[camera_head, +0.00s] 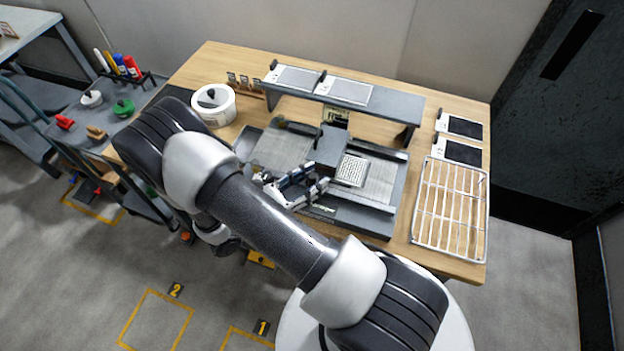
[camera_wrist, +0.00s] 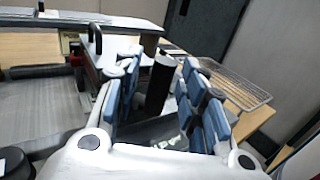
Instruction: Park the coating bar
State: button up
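My gripper (camera_head: 304,186) is low over the front middle of the flat coating bed (camera_head: 382,195), next to a dark grey block (camera_head: 330,148) that stands across the bed. In the wrist view, my gripper (camera_wrist: 160,105) has its blue-padded fingers spread apart. A dark cylinder with a pale upper edge, perhaps part of the coating bar (camera_wrist: 160,82), shows between them. I see no clear grip on it. The block with a black handle (camera_wrist: 108,48) is to its left. A white patterned sheet (camera_head: 352,170) lies on the bed right of the block.
A grey raised shelf (camera_head: 395,105) with two pale panels spans the back of the wooden table. A wire rack (camera_head: 450,208) lies at the right, with two black-and-white cards (camera_head: 458,152) behind it. A white round container (camera_head: 214,106) stands at back left. Bare wood shows around the bed.

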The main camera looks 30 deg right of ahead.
jog(key=shift+d, duration=0.15)
jog(key=shift+c, duration=0.3)
grip_shut()
dwell(0.5)
